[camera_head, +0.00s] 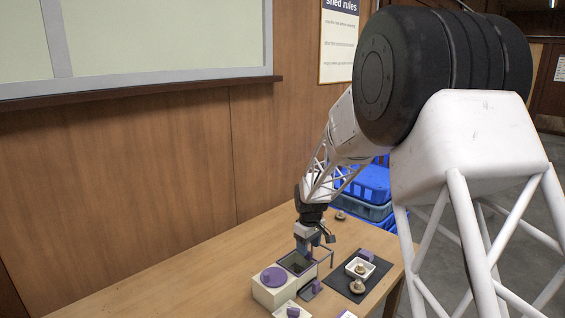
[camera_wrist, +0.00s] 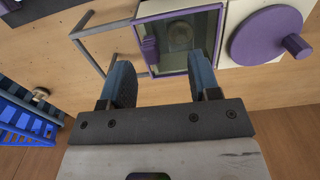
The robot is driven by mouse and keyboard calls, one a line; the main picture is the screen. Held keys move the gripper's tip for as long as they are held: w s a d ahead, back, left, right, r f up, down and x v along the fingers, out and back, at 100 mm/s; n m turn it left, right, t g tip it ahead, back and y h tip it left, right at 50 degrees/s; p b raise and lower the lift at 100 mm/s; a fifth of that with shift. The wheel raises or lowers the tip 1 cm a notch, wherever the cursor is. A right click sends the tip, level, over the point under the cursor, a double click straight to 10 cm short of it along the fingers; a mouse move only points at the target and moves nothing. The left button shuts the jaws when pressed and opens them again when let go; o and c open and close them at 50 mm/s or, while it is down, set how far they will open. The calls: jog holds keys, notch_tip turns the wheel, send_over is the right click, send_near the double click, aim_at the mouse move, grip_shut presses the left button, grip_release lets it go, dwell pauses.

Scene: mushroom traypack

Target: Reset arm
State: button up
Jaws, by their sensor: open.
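My gripper (camera_wrist: 161,66) is open in the wrist view, with two blue-grey fingers apart and nothing between them. In the head view my gripper (camera_head: 318,238) hangs at the end of the arm, pointing down over the table, close to a cream box (camera_head: 270,294). The fingers are near a purple-framed window (camera_wrist: 196,7) on this box in the wrist view. Whether the fingers touch the box cannot be told.
A purple disc (camera_head: 273,277) with a knob tops the box. A metal bracket (camera_wrist: 92,50) juts beside it. On a dark mat (camera_head: 337,282) are a white tray (camera_head: 371,270) and a mushroom (camera_head: 357,287). Blue crates (camera_head: 368,184) stand behind the wooden table (camera_head: 225,262).

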jog(key=s+d+r+m+t, duration=0.1)
jog(key=s+d+r+m, duration=0.15)
jog(key=s+r, duration=0.7)
jog(key=s+d+r+m, duration=0.2)
jog(key=s+d+r, duration=0.35)
jog(key=s, duration=0.75)
jog(key=s+d+r+m, duration=0.1)
jog(key=s+r+m, duration=0.1)
jog(key=s, duration=1.1)
jog(key=s+r+m+t, duration=0.1)
jog(key=s+r+m, duration=0.1)
jog(key=s, duration=1)
jog(key=shift+s+d+t, duration=0.3)
jog(key=shift+s+d, duration=0.05)
jog(key=shift+d, duration=0.05)
jog(key=shift+m, duration=0.25)
